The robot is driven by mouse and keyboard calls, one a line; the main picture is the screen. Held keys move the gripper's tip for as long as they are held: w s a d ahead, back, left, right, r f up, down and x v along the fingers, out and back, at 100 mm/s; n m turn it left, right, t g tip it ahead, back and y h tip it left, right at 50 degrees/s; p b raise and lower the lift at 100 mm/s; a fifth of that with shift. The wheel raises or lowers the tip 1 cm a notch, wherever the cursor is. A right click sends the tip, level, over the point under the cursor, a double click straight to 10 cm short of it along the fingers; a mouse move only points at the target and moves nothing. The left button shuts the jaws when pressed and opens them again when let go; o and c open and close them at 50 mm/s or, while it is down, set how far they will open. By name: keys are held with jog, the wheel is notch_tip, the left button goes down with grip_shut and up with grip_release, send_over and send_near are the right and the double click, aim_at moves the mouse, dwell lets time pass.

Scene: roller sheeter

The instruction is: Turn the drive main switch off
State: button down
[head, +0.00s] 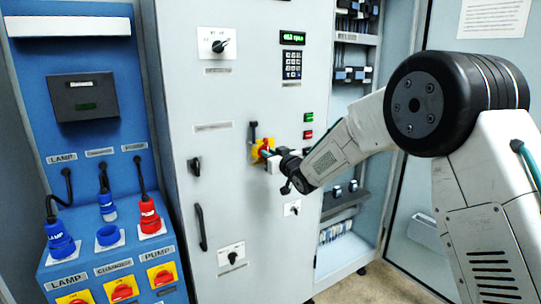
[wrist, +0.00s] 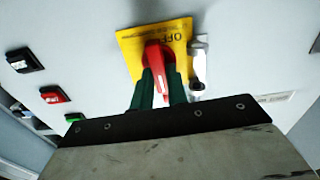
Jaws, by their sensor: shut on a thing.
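The drive main switch is a red rotary handle (wrist: 159,60) on a yellow plate (wrist: 126,42), on the grey cabinet front. In the wrist view the plate bears the letters "OFF", partly covered by the handle. The handle runs roughly up and down in that view, with a pale mark on it. My gripper (wrist: 158,92) has its dark green fingers on either side of the handle and is shut on it. In the head view the yellow plate (head: 256,151) shows left of my gripper (head: 270,154), which hides part of the switch.
Green and red push buttons (head: 308,134) sit right of the switch. A dark lever-like part (head: 253,132) is just above the plate. A keypad (head: 292,65) and door handle (head: 201,227) are on the same front. A blue panel with plugs (head: 60,240) stands left.

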jog(key=shift+s+a+f+n, duration=0.1)
jog(key=shift+n, duration=2.8)
jog(key=shift+s+a+f+n, duration=0.1)
jog(key=shift+f+n, duration=0.05)
jog(key=shift+n, duration=2.75)
jog(key=shift+a+f+n, duration=0.1)
jog(key=shift+n, duration=2.8)
jog(key=c, duration=1.4)
grip_release()
